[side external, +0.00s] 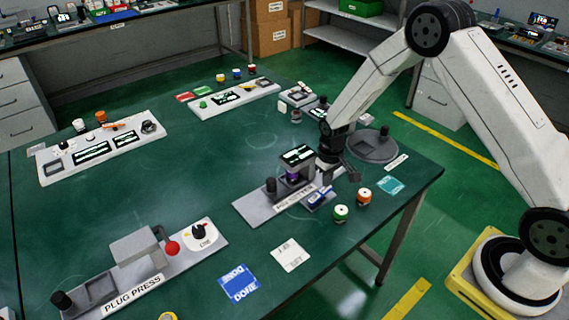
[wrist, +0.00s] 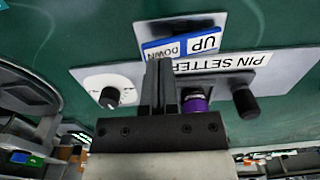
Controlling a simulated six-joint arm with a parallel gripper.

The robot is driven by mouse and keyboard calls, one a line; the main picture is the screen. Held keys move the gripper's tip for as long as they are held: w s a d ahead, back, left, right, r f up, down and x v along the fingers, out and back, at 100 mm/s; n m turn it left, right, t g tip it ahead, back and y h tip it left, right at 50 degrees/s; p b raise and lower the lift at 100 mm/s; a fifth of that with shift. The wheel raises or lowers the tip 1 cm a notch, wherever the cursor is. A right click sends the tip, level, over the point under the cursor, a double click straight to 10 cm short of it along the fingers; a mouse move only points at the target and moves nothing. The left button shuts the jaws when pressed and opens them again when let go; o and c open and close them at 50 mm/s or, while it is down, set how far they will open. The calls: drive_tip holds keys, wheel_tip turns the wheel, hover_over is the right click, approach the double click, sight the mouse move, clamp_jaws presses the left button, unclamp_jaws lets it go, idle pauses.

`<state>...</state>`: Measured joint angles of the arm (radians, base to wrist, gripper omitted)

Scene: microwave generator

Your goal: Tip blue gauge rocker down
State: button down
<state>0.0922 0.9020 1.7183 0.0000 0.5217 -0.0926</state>
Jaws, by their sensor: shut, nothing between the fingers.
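The blue rocker (side external: 320,196) sits at the front of the grey pin setter plate (side external: 250,208). In the wrist view the rocker (wrist: 205,44) carries the words UP and DOWN, upside down in the picture. UP is on its right half and DOWN on its left. I cannot tell which half is tipped down. My gripper (wrist: 160,64) is shut and empty, its fingertips overlapping the rocker's DOWN side in the picture; contact cannot be told. In the side view my gripper (side external: 340,174) is low over the plate's right part.
The pin setter also has a purple cylinder (wrist: 195,103), a black post (wrist: 246,103) and a white dial with a black knob (wrist: 110,97). A green roll (side external: 341,213) and an orange roll (side external: 364,196) stand near the table edge. The plug press (side external: 140,260) is front left.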

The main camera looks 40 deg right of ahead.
sight(327, 190)
drive_tip(key=shift+f, duration=1)
idle(0.8)
drive_tip(key=shift+r, duration=3.5)
drive_tip(key=shift+r, duration=0.1)
drive_tip(key=shift+s+a+r, duration=0.15)
drive_tip(key=shift+s+r, duration=0.15)
drive_tip(key=shift+r, duration=0.1)
drive_tip(key=s+a+r+t, duration=0.1)
drive_tip(key=s+a+r, duration=0.1)
drive_tip(key=s+r, duration=0.3)
drive_tip(key=s+a+r+t, duration=0.1)
drive_tip(key=s+r, duration=0.4)
drive_tip(key=s, duration=0.7)
drive_tip(key=shift+s+a+t, duration=0.15)
drive_tip(key=shift+a+t, duration=0.15)
drive_tip(key=shift+a, duration=0.2)
